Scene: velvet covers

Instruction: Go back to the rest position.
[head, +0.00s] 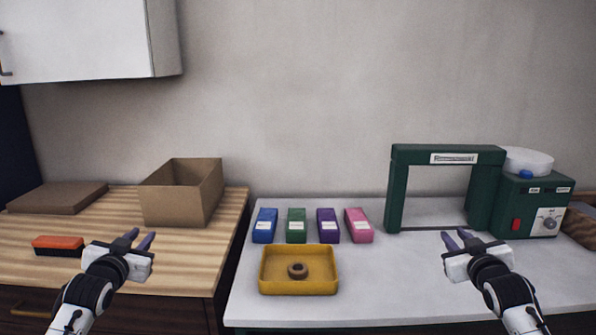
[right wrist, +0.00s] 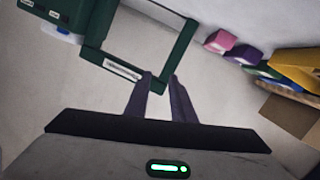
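My left gripper (head: 139,238) is at the left of the head view, raised in front of the wooden counter. Its two dark fingers are apart with nothing between them. My right gripper (head: 457,238) is at the right of the head view, in front of the green frame. In the right wrist view its fingers (right wrist: 161,76) are apart and empty, with a corner of the green frame behind them. Both arms come up from the bottom edge at similar height.
Blue (head: 265,226), green (head: 296,226), purple (head: 328,226) and pink (head: 358,226) blocks stand behind a yellow tray (head: 264,284) holding a brown ring (head: 297,270). A green frame (head: 397,190) and machine (head: 530,205) stand right; a cardboard box (head: 175,206) and orange brush (head: 58,243) left.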

